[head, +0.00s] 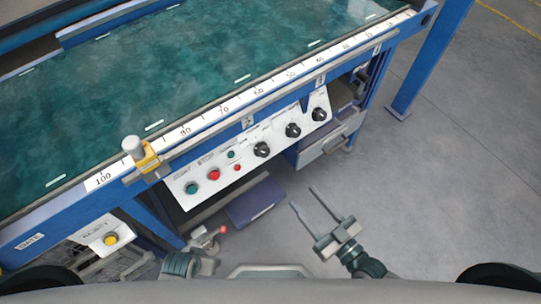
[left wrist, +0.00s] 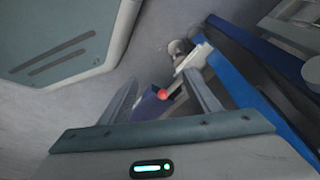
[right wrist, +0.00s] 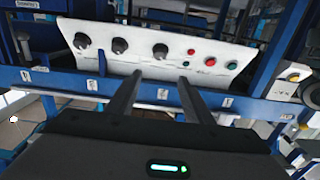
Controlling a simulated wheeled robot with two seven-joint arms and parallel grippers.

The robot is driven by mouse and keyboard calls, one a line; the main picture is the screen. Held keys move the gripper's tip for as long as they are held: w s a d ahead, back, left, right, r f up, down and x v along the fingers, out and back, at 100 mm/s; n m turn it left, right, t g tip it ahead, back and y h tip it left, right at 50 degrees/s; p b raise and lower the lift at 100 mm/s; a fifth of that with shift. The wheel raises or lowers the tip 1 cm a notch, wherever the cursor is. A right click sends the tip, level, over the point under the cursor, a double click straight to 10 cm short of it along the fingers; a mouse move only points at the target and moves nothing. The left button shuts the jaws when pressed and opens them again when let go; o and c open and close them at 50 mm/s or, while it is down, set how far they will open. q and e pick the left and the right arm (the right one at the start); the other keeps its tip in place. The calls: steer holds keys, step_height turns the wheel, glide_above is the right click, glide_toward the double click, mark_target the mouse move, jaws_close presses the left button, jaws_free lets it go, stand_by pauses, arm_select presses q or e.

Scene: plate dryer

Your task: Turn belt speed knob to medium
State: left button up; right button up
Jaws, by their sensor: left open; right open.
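A white control panel (head: 250,150) on the front of the blue machine carries three black knobs: left (head: 262,149), middle (head: 293,130) and right (head: 319,114). Their labels are too small to read, so I cannot tell which one is belt speed. The right wrist view shows the knobs too (right wrist: 119,46), with white pointer marks. My right gripper (head: 302,196) is open and empty, in front of and apart from the panel; its fingers also show in the right wrist view (right wrist: 160,76). My left gripper (left wrist: 160,80) is open, low at the machine's left side.
Green (head: 191,188) and red (head: 213,174) buttons are on the panel's left part. A yellow button (head: 111,239) sits on a separate white box. A green belt (head: 190,70) lies above. Floor at right is clear.

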mark_target(266, 153)
steer(key=shift+w, duration=0.1)
steer(key=p+x, duration=0.1)
steer(key=x, duration=1.5)
steer(key=shift+w+a+f, duration=0.1)
steer(key=shift+w+a, duration=0.3)
steer(key=shift+w, duration=0.05)
arm_select(q)
steer(key=shift+s+a+f, duration=0.1)
steer(key=shift+s+f, duration=0.05)
steer(key=shift+f, duration=0.5)
steer(key=shift+s+f, duration=0.15)
steer(key=shift+f, duration=0.45)
arm_select(e)
steer(key=shift+c, duration=0.6)
steer(key=c, duration=0.9)
